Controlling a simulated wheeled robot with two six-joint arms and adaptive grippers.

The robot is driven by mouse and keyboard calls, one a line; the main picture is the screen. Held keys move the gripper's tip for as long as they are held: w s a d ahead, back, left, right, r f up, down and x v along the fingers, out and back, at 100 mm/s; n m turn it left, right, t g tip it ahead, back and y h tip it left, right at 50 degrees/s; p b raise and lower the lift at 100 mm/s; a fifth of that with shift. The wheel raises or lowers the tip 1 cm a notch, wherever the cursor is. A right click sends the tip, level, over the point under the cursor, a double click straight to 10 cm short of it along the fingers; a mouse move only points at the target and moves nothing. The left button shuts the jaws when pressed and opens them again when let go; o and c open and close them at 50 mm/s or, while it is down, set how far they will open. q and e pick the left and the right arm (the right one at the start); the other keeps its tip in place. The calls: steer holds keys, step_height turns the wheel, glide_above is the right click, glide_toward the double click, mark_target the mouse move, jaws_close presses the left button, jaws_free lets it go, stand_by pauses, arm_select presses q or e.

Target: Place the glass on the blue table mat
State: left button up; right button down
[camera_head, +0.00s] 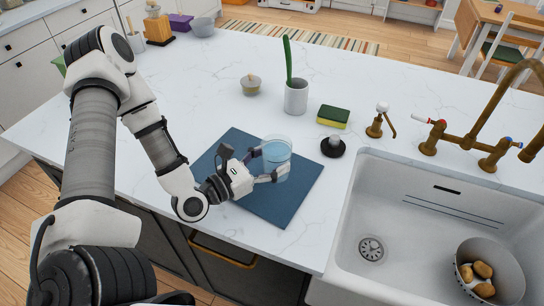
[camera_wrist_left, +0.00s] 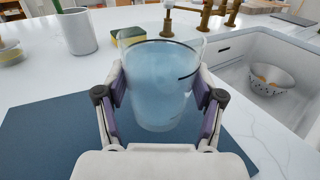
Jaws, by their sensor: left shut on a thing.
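The glass (camera_head: 277,157) is clear with a bluish tint and stands upright over the blue table mat (camera_head: 289,201). My left gripper (camera_head: 268,164) is shut on the glass, with a finger on each side of it. In the left wrist view the glass (camera_wrist_left: 160,85) sits between the two fingers, and the mat (camera_wrist_left: 45,135) spreads below and around it. I cannot tell whether the base of the glass touches the mat. My right gripper is not in view.
A white sink (camera_head: 420,215) is to the right, with a colander (camera_head: 490,270) of potatoes in it. A white cup (camera_head: 296,97), a sponge (camera_head: 333,117), a black-based brush (camera_head: 333,147) and a small bowl (camera_head: 251,85) stand behind the mat. Brass taps (camera_head: 465,140) rise behind the sink.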

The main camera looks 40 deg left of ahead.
arm_select(q)
steer(key=shift+a+f, duration=0.1)
steer(key=shift+f, duration=0.65)
steer(key=shift+f+b, duration=0.35)
steer(key=shift+b, duration=0.1)
steer(key=shift+d, duration=0.4)
steer(key=shift+a, duration=0.15)
steer(key=shift+a+f, duration=0.1)
steer(key=shift+f, duration=0.1)
steer(key=o, duration=1.3)
steer(key=shift+o, duration=1.2)
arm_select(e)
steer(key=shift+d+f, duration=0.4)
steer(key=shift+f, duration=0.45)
